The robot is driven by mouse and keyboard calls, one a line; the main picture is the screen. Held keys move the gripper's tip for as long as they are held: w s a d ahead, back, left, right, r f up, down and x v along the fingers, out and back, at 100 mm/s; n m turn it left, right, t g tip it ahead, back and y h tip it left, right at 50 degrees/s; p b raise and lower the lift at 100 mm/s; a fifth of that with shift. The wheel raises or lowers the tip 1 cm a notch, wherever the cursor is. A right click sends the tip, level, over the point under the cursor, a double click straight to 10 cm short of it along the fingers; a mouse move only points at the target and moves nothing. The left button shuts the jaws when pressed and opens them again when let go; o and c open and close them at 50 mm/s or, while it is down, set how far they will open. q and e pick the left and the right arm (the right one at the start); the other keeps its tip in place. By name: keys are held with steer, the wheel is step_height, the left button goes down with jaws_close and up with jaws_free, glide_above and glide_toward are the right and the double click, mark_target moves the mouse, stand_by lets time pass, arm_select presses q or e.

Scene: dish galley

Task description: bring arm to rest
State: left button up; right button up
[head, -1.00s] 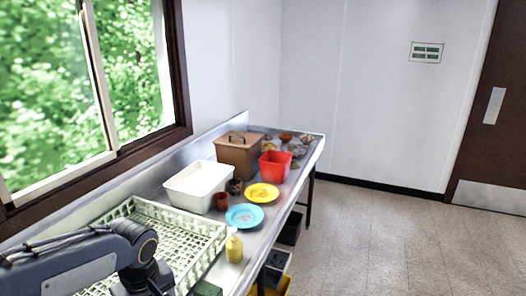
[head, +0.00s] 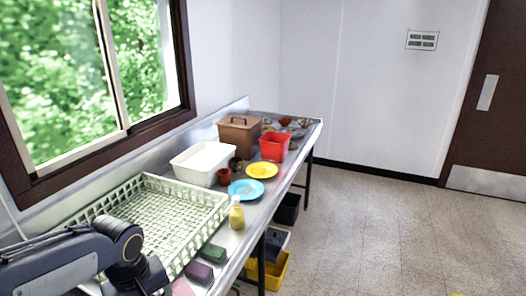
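One of my arms comes in from the lower left of the head view, a dark grey link with a jointed end, over the near end of the steel counter (head: 262,208). It covers the near corner of the pale green dish rack (head: 203,243). The gripper of that arm is not visible; only arm links show. My other arm and its gripper are out of the picture.
Bins (head: 272,270) sit below.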

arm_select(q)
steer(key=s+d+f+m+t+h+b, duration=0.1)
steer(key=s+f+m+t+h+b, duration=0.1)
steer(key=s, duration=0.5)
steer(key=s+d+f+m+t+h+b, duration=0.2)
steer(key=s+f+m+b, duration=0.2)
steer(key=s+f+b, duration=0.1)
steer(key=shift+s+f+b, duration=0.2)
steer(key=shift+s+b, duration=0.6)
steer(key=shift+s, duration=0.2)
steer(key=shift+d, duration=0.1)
